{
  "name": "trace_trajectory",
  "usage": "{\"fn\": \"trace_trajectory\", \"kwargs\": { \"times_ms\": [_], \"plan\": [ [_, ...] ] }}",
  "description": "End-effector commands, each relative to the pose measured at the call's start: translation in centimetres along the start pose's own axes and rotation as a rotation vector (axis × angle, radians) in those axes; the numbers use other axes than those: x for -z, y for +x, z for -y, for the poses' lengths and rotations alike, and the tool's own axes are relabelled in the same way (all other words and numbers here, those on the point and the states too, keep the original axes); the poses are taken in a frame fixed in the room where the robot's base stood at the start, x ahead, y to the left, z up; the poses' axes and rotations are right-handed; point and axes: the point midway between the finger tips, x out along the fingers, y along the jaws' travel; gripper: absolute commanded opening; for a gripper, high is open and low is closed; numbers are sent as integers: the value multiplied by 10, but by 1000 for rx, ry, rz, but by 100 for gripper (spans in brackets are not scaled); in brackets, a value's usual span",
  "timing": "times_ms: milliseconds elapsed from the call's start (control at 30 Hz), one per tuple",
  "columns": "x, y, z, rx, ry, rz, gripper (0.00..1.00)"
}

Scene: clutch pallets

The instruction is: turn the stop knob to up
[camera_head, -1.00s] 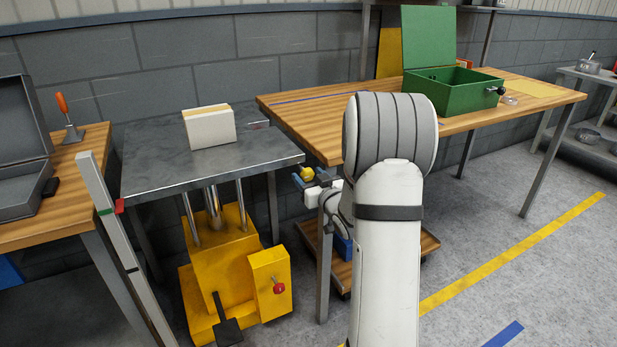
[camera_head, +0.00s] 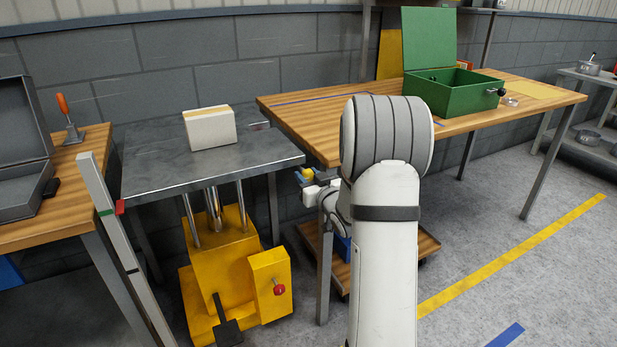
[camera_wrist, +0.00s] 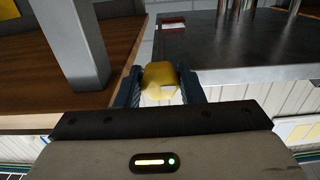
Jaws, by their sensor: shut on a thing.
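A rounded yellow knob (camera_wrist: 160,77), which I take for the stop knob, sits between the two blue fingers of my gripper (camera_wrist: 160,88) in the wrist view. A small pale mark shows on its near face. The fingers are shut on its sides. In the head view my gripper (camera_head: 305,177) is beside the lift table's right edge, below the wooden table's near corner, and a bit of the yellow knob (camera_head: 308,173) shows there. My arm hides part of this area. I cannot tell what the knob is mounted on or which way it points.
The steel lift table (camera_head: 150,170) carries a white box (camera_head: 210,130); its yellow base (camera_head: 222,270) has a red-balled lever (camera_head: 279,289). The wooden table (camera_head: 330,140) with a green open box (camera_head: 455,98) stands close to my arm.

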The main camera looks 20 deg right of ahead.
Motion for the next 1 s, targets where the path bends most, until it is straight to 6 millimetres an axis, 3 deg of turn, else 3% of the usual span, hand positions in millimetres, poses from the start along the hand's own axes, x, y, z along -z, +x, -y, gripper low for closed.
{"fn": "trace_trajectory", "kwargs": {
  "times_ms": [433,1000],
  "plan": [
    [0,0,-1,-3,133,0,12],
    [1,0,-1,-3,651,0,12]
  ]
}}
